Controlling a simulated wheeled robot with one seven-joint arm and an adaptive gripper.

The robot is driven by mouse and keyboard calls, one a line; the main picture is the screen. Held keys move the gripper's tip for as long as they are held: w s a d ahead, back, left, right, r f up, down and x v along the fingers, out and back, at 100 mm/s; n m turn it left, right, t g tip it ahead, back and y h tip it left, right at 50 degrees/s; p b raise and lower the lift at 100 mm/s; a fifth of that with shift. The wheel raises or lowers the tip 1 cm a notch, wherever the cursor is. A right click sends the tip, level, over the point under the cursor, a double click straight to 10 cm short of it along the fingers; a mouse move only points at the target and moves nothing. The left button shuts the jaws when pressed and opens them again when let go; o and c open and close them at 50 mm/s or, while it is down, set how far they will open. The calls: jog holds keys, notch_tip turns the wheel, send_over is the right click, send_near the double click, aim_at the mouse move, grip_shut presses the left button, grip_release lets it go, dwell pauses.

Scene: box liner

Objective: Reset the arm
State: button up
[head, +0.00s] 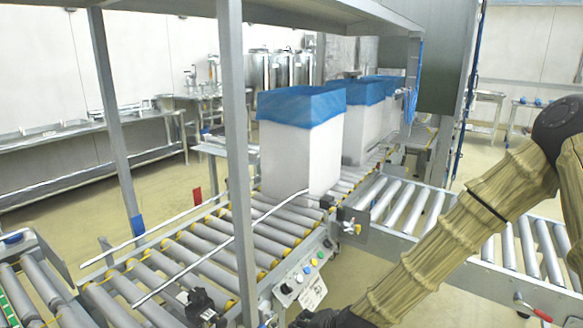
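My arm reaches from the right edge down to the bottom middle of the head view. Only a dark part of its end shows at the bottom edge, and the fingers are out of frame. The nearest white box (300,158) stands upright on the roller conveyor (190,262), with a blue liner (300,104) folded over its top rim. My arm is to the right of this box and nearer to me, apart from it.
More blue-lined boxes (362,128) stand behind the first one. A grey frame post (236,150) rises in front of the conveyor. A control panel (302,278) sits on the conveyor's near side, close to my arm. A second roller line (412,207) runs to the right.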

jog(key=s+d+f+n+g+h, duration=0.1)
jog(key=s+d+f+n+g, duration=0.1)
jog(key=s+d+f, duration=0.5)
jog(key=s+d+f+n+g+h, duration=0.2)
jog(key=s+f, duration=0.6)
jog(key=s, duration=0.4)
jog(key=s+d+f+n+g+h, duration=0.1)
jog(key=s+d+f, duration=0.4)
jog(key=s+f, duration=0.35)
jog(key=s+d+n+g+h, duration=0.1)
jog(key=s+d, duration=0.1)
jog(key=s, duration=0.2)
jog(key=s+d+n+g, duration=0.1)
jog(key=s+d, duration=0.2)
jog(key=s, duration=0.2)
notch_tip(320, 180, up, 12)
jog(key=p, duration=1.2)
jog(key=shift+w+a+f+p, duration=0.2)
jog(key=shift+w+a+p, duration=0.05)
jog(key=shift+a+p, duration=0.1)
